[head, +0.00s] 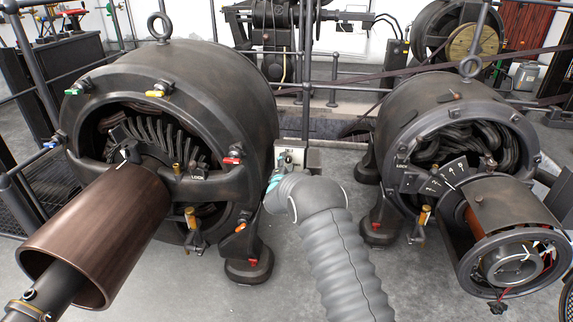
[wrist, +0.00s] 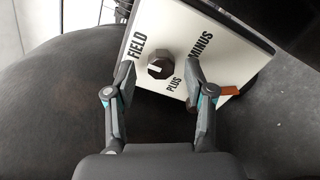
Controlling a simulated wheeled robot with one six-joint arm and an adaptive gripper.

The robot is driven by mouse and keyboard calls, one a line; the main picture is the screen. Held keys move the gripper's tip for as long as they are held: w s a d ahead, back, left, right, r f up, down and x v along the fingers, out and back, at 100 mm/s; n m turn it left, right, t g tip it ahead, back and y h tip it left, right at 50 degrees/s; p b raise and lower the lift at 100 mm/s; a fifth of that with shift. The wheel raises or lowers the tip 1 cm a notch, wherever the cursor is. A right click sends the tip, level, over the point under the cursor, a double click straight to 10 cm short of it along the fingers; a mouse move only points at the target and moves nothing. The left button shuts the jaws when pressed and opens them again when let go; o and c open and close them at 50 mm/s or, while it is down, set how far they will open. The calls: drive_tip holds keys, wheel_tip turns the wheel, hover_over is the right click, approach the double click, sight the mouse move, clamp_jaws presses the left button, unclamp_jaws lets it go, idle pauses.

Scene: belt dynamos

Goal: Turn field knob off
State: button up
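The field knob (wrist: 160,66) is a small dark knob on a white panel (wrist: 178,38) lettered FIELD, PLUS and MINUS. A white mark on the knob lies on its left part, on the side of the word FIELD. My gripper (wrist: 157,68) is open, with one finger at each side of the knob and a visible gap to it on both sides. Whether the fingertips reach the knob's depth I cannot tell. In the head view the control box (head: 291,157) stands between two dynamos, and my arm's wrist hides most of the gripper and the knob.
A large dark dynamo (head: 215,100) stands left of the box, with its dark casing close to my gripper. A second dynamo (head: 405,100) stands at the right. Railings (head: 306,75) run behind.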

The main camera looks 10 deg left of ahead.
drive_tip(key=shift+d, duration=0.1)
drive_tip(key=s, duration=1.2)
drive_tip(key=shift+a, duration=0.2)
drive_tip(key=shift+m, duration=0.3)
